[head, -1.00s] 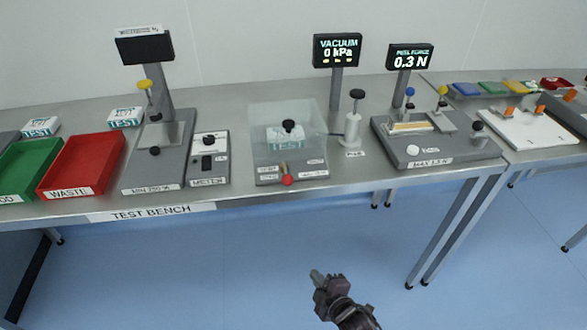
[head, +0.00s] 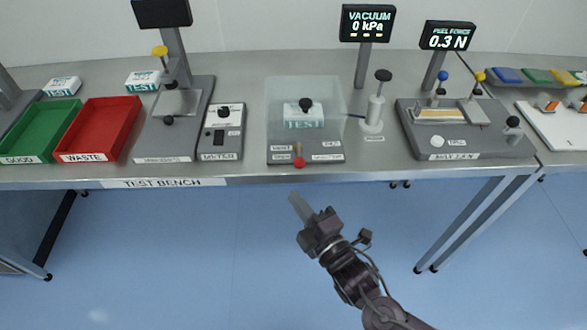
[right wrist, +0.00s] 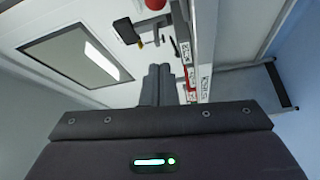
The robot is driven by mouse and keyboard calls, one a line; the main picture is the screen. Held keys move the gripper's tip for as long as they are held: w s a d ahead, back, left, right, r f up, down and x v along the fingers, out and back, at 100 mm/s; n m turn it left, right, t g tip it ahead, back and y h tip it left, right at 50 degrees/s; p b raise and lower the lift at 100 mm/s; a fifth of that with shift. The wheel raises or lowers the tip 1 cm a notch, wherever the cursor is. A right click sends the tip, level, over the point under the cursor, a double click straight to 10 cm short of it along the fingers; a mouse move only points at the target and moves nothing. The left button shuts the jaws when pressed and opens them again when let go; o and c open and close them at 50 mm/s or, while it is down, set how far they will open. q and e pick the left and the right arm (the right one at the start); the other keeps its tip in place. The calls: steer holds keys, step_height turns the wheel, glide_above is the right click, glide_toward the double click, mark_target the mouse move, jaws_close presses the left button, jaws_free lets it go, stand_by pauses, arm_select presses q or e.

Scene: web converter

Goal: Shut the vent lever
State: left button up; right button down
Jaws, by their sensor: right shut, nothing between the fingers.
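The vent lever has a red ball knob (head: 299,162) and sits at the front edge of the clear vacuum box's grey base (head: 280,158). The lever stem is short and hard to make out, and its label is too small to read. My right gripper (head: 299,205) is shut and empty, in front of the bench edge and below the knob in the head view, apart from it. Its closed fingers also show in the right wrist view (right wrist: 157,85). My left gripper is out of view.
The clear box (head: 283,95) covers a TEST packet (head: 304,123). The VACUUM display (head: 367,23) reads 0 kPa. A hand pump (head: 374,112) stands right of the box, a meter (head: 221,143) left. The floor before the bench is free.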

mark_target(299, 155)
steer(key=w+p, duration=0.1)
steer(key=w, duration=0.2)
steer(key=w+p, duration=0.1)
steer(key=w, duration=0.2)
steer(key=w+p, duration=0.1)
steer(key=w, duration=0.2)
steer(key=shift+a+f+p, duration=0.1)
steer(key=shift+a+p, duration=0.3)
